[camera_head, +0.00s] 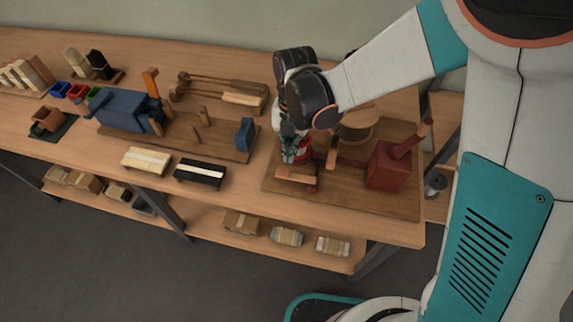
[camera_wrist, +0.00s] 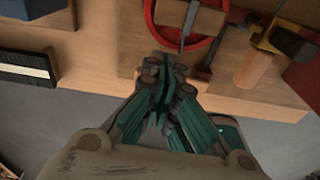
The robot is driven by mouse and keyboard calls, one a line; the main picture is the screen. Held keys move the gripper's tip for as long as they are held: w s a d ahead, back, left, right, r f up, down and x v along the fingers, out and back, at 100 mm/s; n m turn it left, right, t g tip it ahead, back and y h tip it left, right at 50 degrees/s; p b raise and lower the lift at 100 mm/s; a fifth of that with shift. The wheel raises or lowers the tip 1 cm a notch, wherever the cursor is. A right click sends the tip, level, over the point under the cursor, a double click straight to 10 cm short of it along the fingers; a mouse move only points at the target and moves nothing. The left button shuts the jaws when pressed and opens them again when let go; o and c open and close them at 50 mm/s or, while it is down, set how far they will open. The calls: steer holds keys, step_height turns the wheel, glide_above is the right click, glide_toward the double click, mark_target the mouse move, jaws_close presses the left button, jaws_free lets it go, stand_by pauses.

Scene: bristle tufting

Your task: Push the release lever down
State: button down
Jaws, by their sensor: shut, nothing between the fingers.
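My gripper (camera_head: 297,158) is shut and empty, pointing down over the brown board (camera_head: 345,198) at the right of the bench. In the wrist view its closed fingertips (camera_wrist: 166,68) are in front of a red ring (camera_wrist: 205,48); I cannot tell whether they touch it. A dark red block (camera_head: 388,168) with a slanted red handle (camera_head: 411,139) stands to the right of my gripper, apart from it. A wooden post (camera_head: 332,154) stands between them. No lever is labelled, so I cannot tell for certain which part is the release lever.
A low wooden piece (camera_head: 295,174) lies at the board's front. To the left are a blue machine (camera_head: 122,108) with an orange upright handle (camera_head: 151,82), a small blue block (camera_head: 245,134), and white (camera_head: 146,160) and black (camera_head: 199,173) brushes. The board's front right is clear.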

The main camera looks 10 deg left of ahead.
step_height(320, 180, up, 11)
steer(key=shift+w, duration=0.4)
steer(key=shift+d, duration=0.1)
